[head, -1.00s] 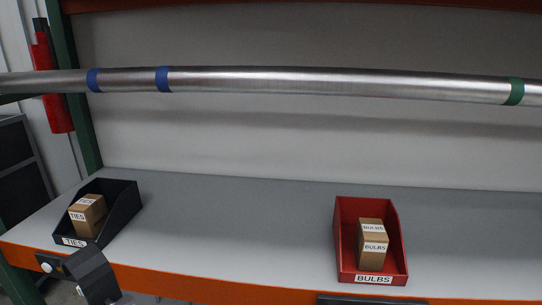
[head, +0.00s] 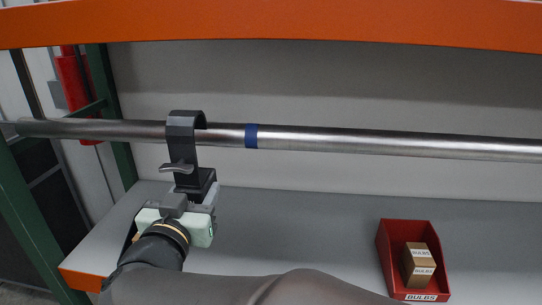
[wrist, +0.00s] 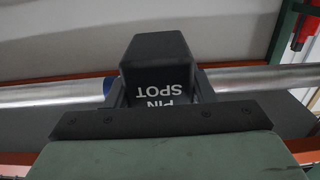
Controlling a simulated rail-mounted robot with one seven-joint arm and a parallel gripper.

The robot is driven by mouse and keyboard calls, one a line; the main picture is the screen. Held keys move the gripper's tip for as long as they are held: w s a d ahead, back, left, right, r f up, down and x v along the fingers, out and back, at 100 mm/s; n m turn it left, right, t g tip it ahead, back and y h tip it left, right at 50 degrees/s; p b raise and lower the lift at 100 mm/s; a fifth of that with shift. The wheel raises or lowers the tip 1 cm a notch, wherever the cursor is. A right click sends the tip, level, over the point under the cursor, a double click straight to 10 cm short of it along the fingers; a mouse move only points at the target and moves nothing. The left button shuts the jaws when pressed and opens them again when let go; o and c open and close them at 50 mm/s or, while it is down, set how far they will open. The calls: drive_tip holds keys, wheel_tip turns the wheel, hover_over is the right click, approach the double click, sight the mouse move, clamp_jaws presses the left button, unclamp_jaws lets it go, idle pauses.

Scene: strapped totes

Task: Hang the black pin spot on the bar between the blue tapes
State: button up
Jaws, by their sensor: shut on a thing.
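The black pin spot (head: 184,178) is held upright in my gripper (head: 196,196), its hook (head: 185,125) reaching up at the bar (head: 350,142). The hook's curved top shows above the bar and its shank crosses in front; I cannot tell whether it rests on it. One blue tape (head: 251,136) is on the bar just right of the hook. The other blue tape is not visible; the hook hides part of the bar. In the wrist view the pin spot (wrist: 155,62) shows upside-down lettering between the fingers, with a bit of blue tape (wrist: 107,87) at its left.
An orange beam (head: 300,22) runs across above the bar. A green upright (head: 108,115) and a red object (head: 75,85) are at the left. A red BULBS bin (head: 382,245) with a box stands on the grey shelf (head: 300,225) below. The bar right of the tape is clear.

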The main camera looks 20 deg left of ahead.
drive_tip(key=w+a+f+b, duration=0.2)
drive_tip(key=w+f+b, duration=0.1)
drive_tip(key=w, duration=0.5)
drive_tip(key=shift+w+a+f+b, duration=0.2)
drive_tip(key=shift+w+f+b, duration=0.1)
drive_tip(key=shift+f+b, duration=0.15)
idle(0.7)
idle(0.3)
drive_tip(key=o, duration=1.1)
drive_tip(key=shift+o, duration=0.2)
drive_tip(key=shift+f, duration=0.15)
drive_tip(key=shift+s, duration=0.1)
drive_tip(key=b+v, duration=0.2)
drive_tip(key=v, duration=1.5)
